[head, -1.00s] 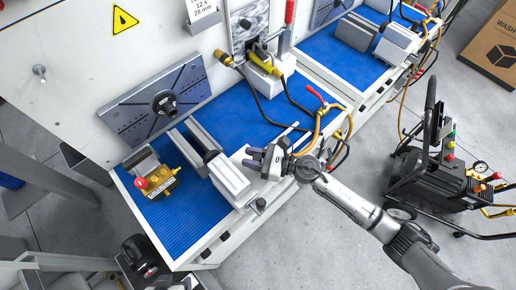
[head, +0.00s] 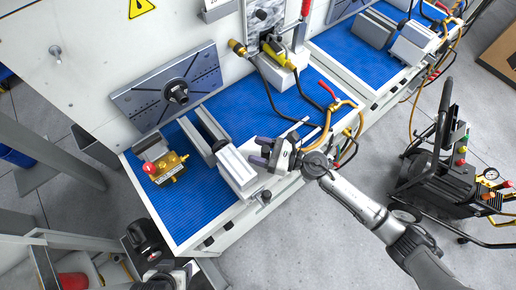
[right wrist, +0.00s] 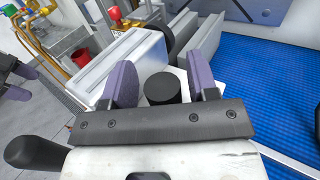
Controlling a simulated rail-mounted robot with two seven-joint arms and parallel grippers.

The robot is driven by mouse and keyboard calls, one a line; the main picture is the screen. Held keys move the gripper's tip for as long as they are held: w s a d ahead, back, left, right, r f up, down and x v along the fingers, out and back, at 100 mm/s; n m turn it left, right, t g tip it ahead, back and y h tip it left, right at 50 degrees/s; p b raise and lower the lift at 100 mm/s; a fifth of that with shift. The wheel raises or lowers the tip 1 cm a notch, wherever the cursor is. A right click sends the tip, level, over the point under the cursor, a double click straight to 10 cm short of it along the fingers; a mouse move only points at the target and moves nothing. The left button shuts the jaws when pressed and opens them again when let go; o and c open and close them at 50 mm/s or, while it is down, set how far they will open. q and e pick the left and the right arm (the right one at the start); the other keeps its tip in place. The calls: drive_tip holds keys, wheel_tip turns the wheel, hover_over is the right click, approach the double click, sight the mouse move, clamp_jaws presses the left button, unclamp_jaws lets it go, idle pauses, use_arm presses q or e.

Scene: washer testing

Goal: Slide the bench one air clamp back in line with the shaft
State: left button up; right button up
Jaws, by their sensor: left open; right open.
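The bench one air clamp is a silver block (head: 236,172) on the left blue mat, with a black disc on its inner end and a silver bar (head: 198,140) beside it. The shaft (head: 177,94) sticks out of a dark slotted plate on the panel. My right gripper (head: 262,151) is open at the clamp's right side. In the right wrist view its purple fingers (right wrist: 162,86) stand either side of a black round knob (right wrist: 162,90), next to the clamp block (right wrist: 128,62); contact is unclear. My left gripper (right wrist: 17,84) shows open at that view's left edge.
A brass valve block with a red button (head: 165,168) sits left of the clamp on the blue mat (head: 187,215). A yellow-handled fixture (head: 274,60) and hoses stand to the right. A black wheeled cart (head: 437,178) is on the floor at right.

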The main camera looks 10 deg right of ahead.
drive_tip(key=b+v, duration=0.3)
drive_tip(key=v, duration=1)
drive_tip(key=shift+d, duration=0.3)
drive_tip(key=shift+s, duration=0.1)
